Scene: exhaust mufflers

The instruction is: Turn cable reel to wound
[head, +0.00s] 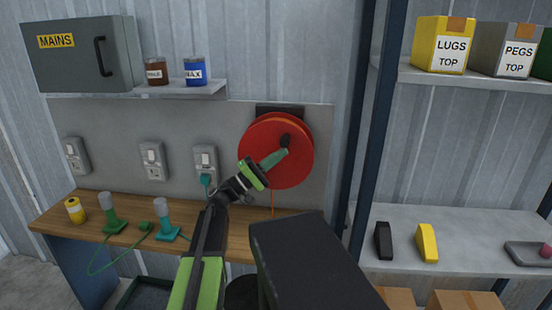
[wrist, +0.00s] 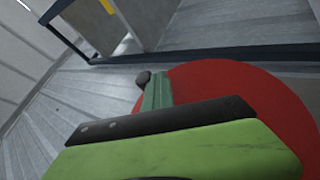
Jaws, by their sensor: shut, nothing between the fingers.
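The red cable reel (head: 298,168) hangs on a dark bracket on the grey wall panel. Its green crank (head: 273,159) slants up to the right and ends in a dark knob (head: 285,141). A thin orange cable (head: 272,203) hangs below the reel. My gripper (head: 256,172) is shut and empty in front of the reel's left part, by the crank's lower end; I cannot tell whether they touch. In the wrist view the black and green gripper (wrist: 165,128) covers part of the red disc (wrist: 215,80), with the crank (wrist: 157,93) and knob (wrist: 143,78) beyond it.
A wooden bench (head: 240,238) below carries a yellow container (head: 75,210) and green plugs (head: 113,220). Several sockets (head: 152,160) line the panel. A shelf (head: 200,88) with jars is above left. A dark upright (head: 368,110) and shelving stand right of the reel.

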